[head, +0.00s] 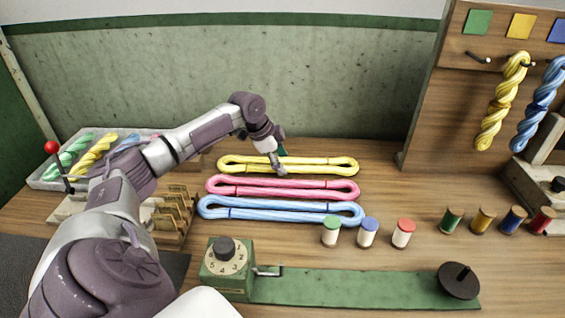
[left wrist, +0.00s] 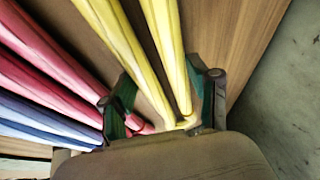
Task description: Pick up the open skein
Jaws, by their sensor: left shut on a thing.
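Three open skeins lie stretched out on the wooden table: a yellow skein (head: 330,162) at the back, a pink skein (head: 325,190) in the middle and a blue skein (head: 335,212) in front. My left gripper (head: 278,163) reaches down onto the middle of the yellow skein and is shut on it. In the left wrist view the yellow skein (left wrist: 118,38) runs between the green-padded fingers of the gripper (left wrist: 162,100). The pink skein (left wrist: 50,60) and blue skein (left wrist: 40,118) lie to the left there. The exact contact is partly hidden. My right gripper is not in view.
A green winder base (head: 360,288) with a dial box (head: 226,262) lies in front. Several thread spools (head: 403,233) stand to the right. A rack (head: 440,100) holds twisted skeins. A tray (head: 48,180) and wooden holder (head: 175,215) are at left.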

